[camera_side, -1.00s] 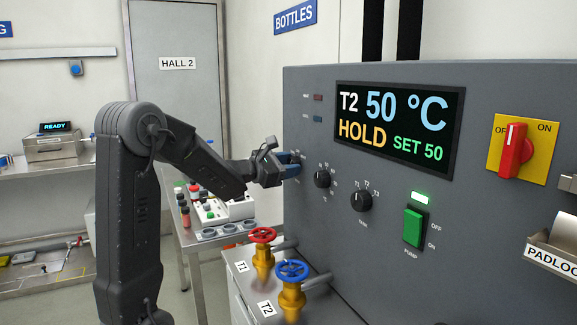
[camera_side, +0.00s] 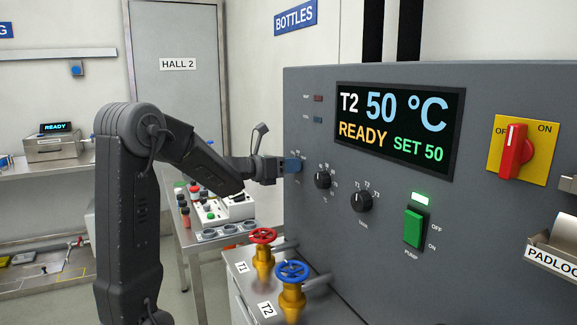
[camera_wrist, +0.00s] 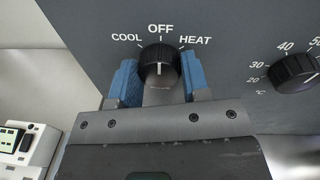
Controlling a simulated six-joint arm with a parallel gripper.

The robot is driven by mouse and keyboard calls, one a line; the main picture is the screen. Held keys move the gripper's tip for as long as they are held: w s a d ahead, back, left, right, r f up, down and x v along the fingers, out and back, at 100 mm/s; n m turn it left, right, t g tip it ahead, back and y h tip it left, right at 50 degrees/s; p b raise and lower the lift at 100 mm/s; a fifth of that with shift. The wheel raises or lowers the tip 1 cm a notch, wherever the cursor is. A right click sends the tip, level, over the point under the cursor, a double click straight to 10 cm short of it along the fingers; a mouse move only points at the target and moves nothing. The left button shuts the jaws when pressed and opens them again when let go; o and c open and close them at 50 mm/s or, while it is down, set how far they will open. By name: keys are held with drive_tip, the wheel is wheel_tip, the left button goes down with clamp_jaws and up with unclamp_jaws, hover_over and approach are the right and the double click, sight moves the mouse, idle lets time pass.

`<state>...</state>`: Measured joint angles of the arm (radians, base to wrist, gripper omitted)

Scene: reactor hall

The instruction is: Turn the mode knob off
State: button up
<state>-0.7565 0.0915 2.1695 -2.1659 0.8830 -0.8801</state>
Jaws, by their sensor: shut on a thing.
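The mode knob (camera_wrist: 159,62) is a black round knob with a white pointer line, marked COOL, OFF and HEAT. Its pointer line points straight up towards OFF in the wrist view. My gripper (camera_wrist: 160,80) has its blue fingers on both sides of the knob and is shut on it. In the side view my gripper (camera_side: 292,165) is at the left end of the grey panel (camera_side: 400,90), and its fingers hide most of the mode knob. The panel display (camera_side: 392,130) reads T2, 50 °C, READY and SET 50.
A temperature knob (camera_side: 322,179) and a tank knob (camera_side: 361,201) sit to the right on the panel. A green pump switch (camera_side: 413,229) and a red rotary switch (camera_side: 514,151) are further right. Red (camera_side: 263,236) and blue (camera_side: 291,272) valve handwheels stand below, in front of the panel.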

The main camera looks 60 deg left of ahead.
idle(0.4)
drive_tip(key=o, duration=0.9)
drive_tip(key=shift+s, duration=0.15)
drive_tip(key=s, duration=1.1)
drive_tip(key=shift+s+d+r, duration=0.35)
drive_tip(key=shift+s+r, duration=0.05)
drive_tip(key=shift+d, duration=0.1)
